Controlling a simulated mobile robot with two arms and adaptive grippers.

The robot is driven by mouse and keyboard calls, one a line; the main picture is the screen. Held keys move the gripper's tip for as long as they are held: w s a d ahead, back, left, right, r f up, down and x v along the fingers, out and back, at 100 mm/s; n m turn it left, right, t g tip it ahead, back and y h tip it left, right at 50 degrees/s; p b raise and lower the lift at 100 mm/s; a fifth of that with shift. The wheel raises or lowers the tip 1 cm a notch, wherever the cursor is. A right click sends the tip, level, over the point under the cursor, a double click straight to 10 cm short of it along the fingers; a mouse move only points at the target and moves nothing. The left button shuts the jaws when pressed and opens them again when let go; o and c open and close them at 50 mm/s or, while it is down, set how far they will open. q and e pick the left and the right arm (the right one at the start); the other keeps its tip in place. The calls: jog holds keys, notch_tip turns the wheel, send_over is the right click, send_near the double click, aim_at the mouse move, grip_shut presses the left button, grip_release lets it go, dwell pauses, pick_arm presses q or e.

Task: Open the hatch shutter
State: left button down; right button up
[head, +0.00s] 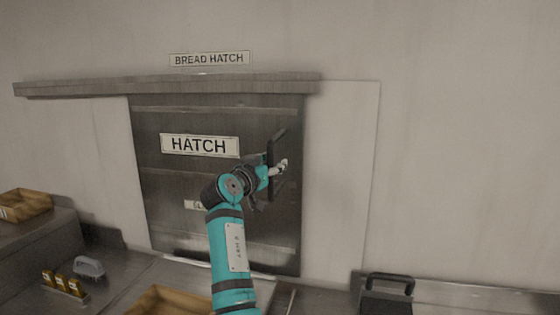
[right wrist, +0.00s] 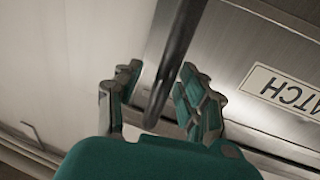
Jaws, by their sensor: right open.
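The hatch shutter (head: 165,185) is a dark metal panel labelled HATCH, under a horizontal rail (head: 150,85). It covers the opening in the wall. A long dark upright handle (head: 277,145) is on its right side. My right gripper (head: 279,168) is at the handle. In the right wrist view the handle (right wrist: 178,55) passes between the two open fingers of my right gripper (right wrist: 160,100), with space visible beside it. The shutter's HATCH label (right wrist: 285,95) shows at the right there. My left gripper is not in view.
A wooden tray (head: 22,205) sits on the left counter, and another (head: 165,299) at the bottom. A grey handled item (head: 89,267) and several small yellow-labelled blocks (head: 63,284) lie at lower left. A black handled object (head: 388,295) stands at lower right. The wall right of the shutter is clear.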

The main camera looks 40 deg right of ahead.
jog(key=shift+s+a+r, duration=0.1)
jog(key=shift+a+r, duration=0.05)
jog(key=shift+a, duration=0.25)
jog(key=shift+c, duration=0.6)
jog(key=shift+d, duration=0.15)
grip_shut()
jog(key=shift+w+d+f, duration=0.15)
jog(key=shift+w+f, duration=0.05)
jog(key=shift+f, duration=0.05)
